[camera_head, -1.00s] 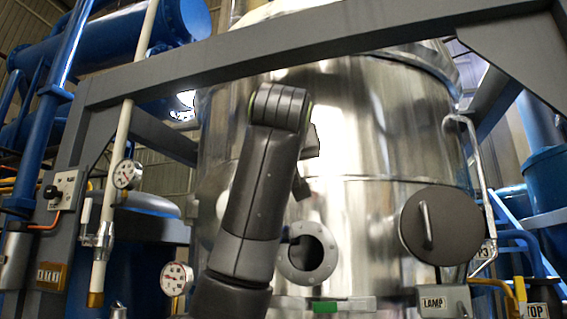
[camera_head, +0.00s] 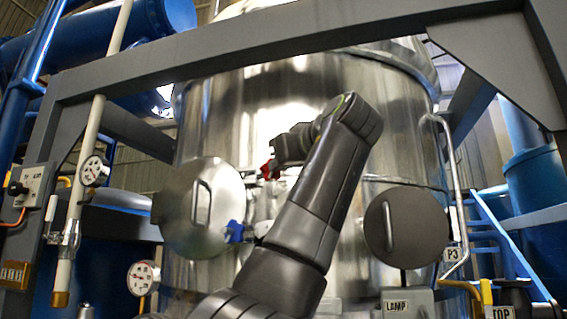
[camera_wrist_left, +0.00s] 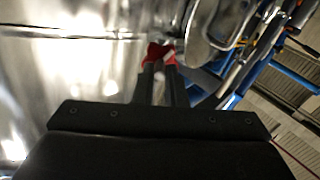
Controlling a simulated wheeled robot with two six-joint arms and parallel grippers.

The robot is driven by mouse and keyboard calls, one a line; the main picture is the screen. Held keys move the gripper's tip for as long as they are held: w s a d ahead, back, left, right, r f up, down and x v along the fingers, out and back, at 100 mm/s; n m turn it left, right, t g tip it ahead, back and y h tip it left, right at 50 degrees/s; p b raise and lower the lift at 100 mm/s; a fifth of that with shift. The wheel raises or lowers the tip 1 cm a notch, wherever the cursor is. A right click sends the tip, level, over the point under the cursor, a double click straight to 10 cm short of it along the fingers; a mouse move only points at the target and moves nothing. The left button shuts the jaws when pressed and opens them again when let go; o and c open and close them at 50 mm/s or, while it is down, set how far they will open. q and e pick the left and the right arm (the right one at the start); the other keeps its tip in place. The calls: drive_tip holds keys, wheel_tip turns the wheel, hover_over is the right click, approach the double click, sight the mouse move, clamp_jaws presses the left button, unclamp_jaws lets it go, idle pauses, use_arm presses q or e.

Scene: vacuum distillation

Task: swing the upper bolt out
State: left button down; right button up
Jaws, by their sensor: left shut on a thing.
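The upper bolt's red end (camera_head: 268,170) shows in front of the shiny vessel, just right of a round metal cover (camera_head: 203,208) with a handle. My left gripper (camera_head: 276,163) reaches it from the right and is shut on it. In the left wrist view my left gripper (camera_wrist_left: 160,72) has its narrow fingers close together, with the red end (camera_wrist_left: 156,50) at their tips. A blue knob (camera_head: 236,232) sits lower, by the cover's lower right edge. My forearm hides the area right of the knob. The bolt's shaft is not clear. My right gripper is not in view.
A dark round cover (camera_head: 407,228) with a handle is on the vessel (camera_head: 310,95) to the right. A grey beam (camera_head: 300,50) crosses above my arm. A white pipe with a gauge (camera_head: 93,171) stands left, and a LAMP box (camera_head: 407,302) is low right.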

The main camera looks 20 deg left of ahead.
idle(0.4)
use_arm(q)
drive_tip(key=c, duration=1.5)
unclamp_jaws()
drive_tip(key=shift+a, duration=0.1)
